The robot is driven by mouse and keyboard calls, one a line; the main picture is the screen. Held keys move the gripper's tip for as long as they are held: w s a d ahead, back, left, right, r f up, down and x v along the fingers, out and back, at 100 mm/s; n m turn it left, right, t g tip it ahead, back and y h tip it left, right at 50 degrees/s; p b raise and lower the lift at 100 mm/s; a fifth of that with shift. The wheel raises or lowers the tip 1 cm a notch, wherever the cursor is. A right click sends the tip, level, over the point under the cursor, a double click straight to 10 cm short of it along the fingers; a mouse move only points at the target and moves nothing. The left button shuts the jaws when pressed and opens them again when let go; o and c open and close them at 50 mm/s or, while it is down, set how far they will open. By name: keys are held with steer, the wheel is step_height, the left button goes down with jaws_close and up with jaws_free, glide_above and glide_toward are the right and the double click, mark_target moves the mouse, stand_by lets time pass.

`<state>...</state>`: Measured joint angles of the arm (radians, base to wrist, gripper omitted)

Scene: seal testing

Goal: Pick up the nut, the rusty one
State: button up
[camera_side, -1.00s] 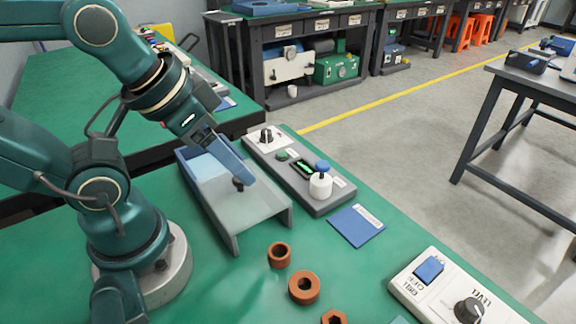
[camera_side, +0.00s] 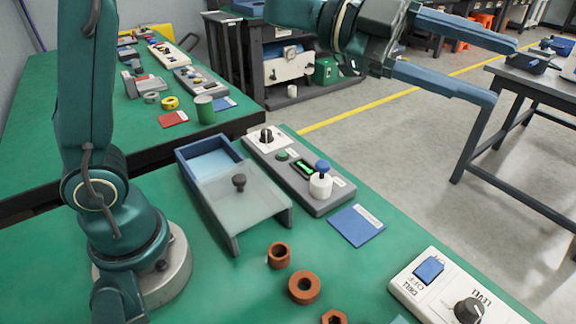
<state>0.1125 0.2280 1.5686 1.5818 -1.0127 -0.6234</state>
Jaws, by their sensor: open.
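A rusty brown nut (camera_side: 334,317) lies on the green bench at the bottom edge of the view, and its lower part is cut off by the frame. Two other rusty brown round pieces lie near it: a thick ring (camera_side: 304,287) just up and left of it, and a smaller, taller ring (camera_side: 279,255) farther up. My gripper (camera_side: 503,72) is raised high at the upper right, far from the nut. Its two long blue fingers are spread apart with nothing between them.
A grey control unit (camera_side: 285,165), a blue card (camera_side: 357,225) and a white switch box (camera_side: 440,285) are to the right.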

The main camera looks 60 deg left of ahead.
steer(key=s+d+f+m+g+y, duration=0.1)
steer(key=s+d+f+m+g, duration=0.15)
steer(key=f+g, duration=0.55)
steer(key=m+g+y, duration=0.3)
steer(key=g+y, duration=0.2)
steer(key=g, duration=0.2)
glide_toward(335, 312)
steer(key=x, duration=0.4)
steer(key=shift+d+r, duration=0.25)
steer(key=shift+d, duration=0.05)
steer(key=shift+s+d+f+g, duration=0.25)
steer(key=shift+s+f+g, duration=0.05)
steer(key=shift+s+f, duration=0.1)
steer(key=shift+x, duration=2.15)
steer(key=c, duration=0.9)
jaws_close()
